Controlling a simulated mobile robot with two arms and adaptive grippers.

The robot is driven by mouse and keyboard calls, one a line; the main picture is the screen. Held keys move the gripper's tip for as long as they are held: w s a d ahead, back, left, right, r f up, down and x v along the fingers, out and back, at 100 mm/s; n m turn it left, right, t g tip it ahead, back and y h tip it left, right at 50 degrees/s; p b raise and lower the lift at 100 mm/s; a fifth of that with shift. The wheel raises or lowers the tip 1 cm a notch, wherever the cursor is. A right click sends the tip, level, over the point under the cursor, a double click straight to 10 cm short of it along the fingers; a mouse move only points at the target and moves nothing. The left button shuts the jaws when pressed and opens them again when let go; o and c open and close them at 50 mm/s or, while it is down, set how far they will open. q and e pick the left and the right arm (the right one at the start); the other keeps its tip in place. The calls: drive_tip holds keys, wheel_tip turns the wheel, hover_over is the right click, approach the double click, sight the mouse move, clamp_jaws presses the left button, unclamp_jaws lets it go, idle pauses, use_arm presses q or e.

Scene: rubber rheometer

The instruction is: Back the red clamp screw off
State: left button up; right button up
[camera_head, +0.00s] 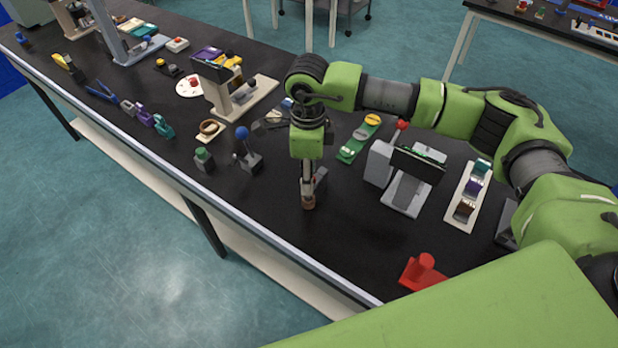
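A red block with an upright round knob (424,268) lies near the front edge of the bench at lower right. A smaller red knob (402,125) sits on top of a grey instrument (380,160) with a tilted dark screen. I cannot tell which of the two red parts is the clamp screw. My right arm reaches in from the right, and my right gripper (308,200) points down over the middle of the bench, left of the grey instrument and apart from both red parts. Its fingers look close together, but whether they hold anything is unclear. My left gripper is out of view.
A blue-knobbed lever device (248,155) and a green-topped grey block (204,158) stand left of my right gripper. A green board (360,139) lies behind it. A white tray of coloured blocks (468,197) is at right. The bench front below the gripper is clear.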

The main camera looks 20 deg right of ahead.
drive_tip(key=c, duration=1)
drive_tip(key=n+b, duration=0.3)
drive_tip(key=shift+f, duration=0.25)
drive_tip(key=shift+c, duration=0.2)
drive_tip(key=shift+n+b, duration=0.4)
drive_tip(key=shift+b, duration=0.1)
drive_tip(key=shift+r+n, duration=0.2)
drive_tip(key=shift+n, duration=0.1)
drive_tip(key=shift+r, duration=0.1)
drive_tip(key=n+b, duration=0.3)
drive_tip(key=shift+f, duration=0.3)
drive_tip(key=shift+r+n+b, duration=0.1)
drive_tip(key=shift+n+b, duration=0.25)
drive_tip(key=shift+n, duration=0.25)
drive_tip(key=shift+r+n, duration=0.2)
drive_tip(key=shift+n, duration=0.1)
